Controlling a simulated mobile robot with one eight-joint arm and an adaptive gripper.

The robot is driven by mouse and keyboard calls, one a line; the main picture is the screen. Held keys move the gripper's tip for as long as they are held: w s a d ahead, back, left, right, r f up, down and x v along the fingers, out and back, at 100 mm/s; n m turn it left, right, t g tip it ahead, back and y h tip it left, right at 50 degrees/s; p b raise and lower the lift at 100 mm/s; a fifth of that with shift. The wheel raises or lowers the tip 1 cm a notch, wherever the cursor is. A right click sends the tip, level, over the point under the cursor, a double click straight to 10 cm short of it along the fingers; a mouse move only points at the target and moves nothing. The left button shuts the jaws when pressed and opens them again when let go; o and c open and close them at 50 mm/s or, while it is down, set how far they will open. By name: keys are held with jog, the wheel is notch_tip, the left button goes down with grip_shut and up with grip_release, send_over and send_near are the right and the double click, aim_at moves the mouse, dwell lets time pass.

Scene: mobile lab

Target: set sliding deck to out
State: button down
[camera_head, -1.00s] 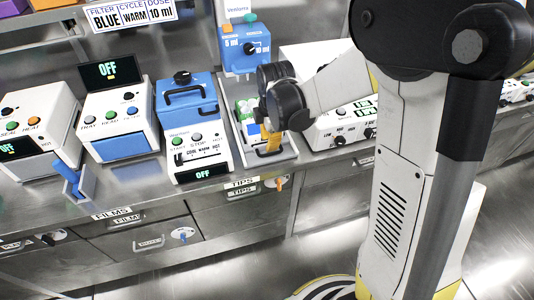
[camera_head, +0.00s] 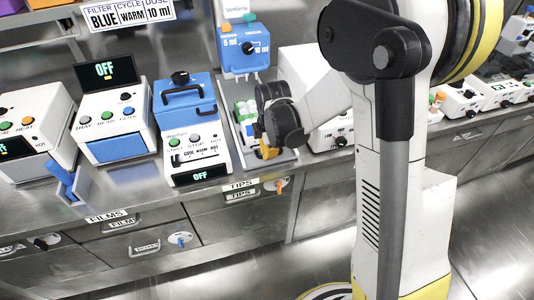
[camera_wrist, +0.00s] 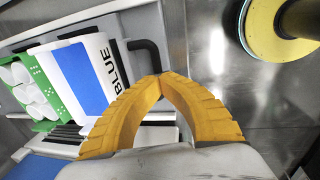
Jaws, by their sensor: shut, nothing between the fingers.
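The sliding deck (camera_head: 283,157) is the pale tray under the blue Ventorra dispenser (camera_head: 245,48), on the bench. In the wrist view its front part (camera_wrist: 143,24) carries a dark bent handle (camera_wrist: 151,52). My gripper (camera_head: 267,153) is at the deck's front end, with its yellow fingers over the handle area. In the wrist view the fingertips (camera_wrist: 161,76) meet with nothing between them, right by the handle's end. I cannot tell whether they touch it. My wrist hides part of the deck in the head view.
On the deck are a green rack (camera_wrist: 35,90) with white pieces and a white-and-blue box marked BLUE (camera_wrist: 85,72). A blue-and-white warmer (camera_head: 190,130) stands close on the left, a white device (camera_head: 325,133) on the right. Drawers (camera_head: 210,207) lie below the bench edge.

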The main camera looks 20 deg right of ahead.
jog(key=s, duration=0.4)
jog(key=c, duration=1.8)
grip_release()
jog(key=shift+w, duration=0.15)
jog(key=r, duration=0.4)
jog(key=s+r, duration=0.1)
jog(key=r, duration=0.3)
jog(key=s+r, duration=0.1)
jog(key=r, duration=0.2)
jog(key=shift+s+r, duration=0.1)
jog(key=shift+r, duration=0.3)
jog(key=s+r+m+t, duration=0.1)
jog(key=s+r+m, duration=0.1)
jog(key=s+m, duration=0.2)
jog(key=s+r+m+t, duration=0.2)
jog(key=s+m, duration=0.3)
jog(key=m, duration=0.3)
jog(key=s+d+r+m+t, duration=0.1)
jog(key=s+r+m+t, duration=0.1)
jog(key=s+m, duration=0.3)
jog(key=shift+d+r+m, duration=0.1)
jog(key=shift+r+m, duration=0.05)
jog(key=shift+m, duration=0.45)
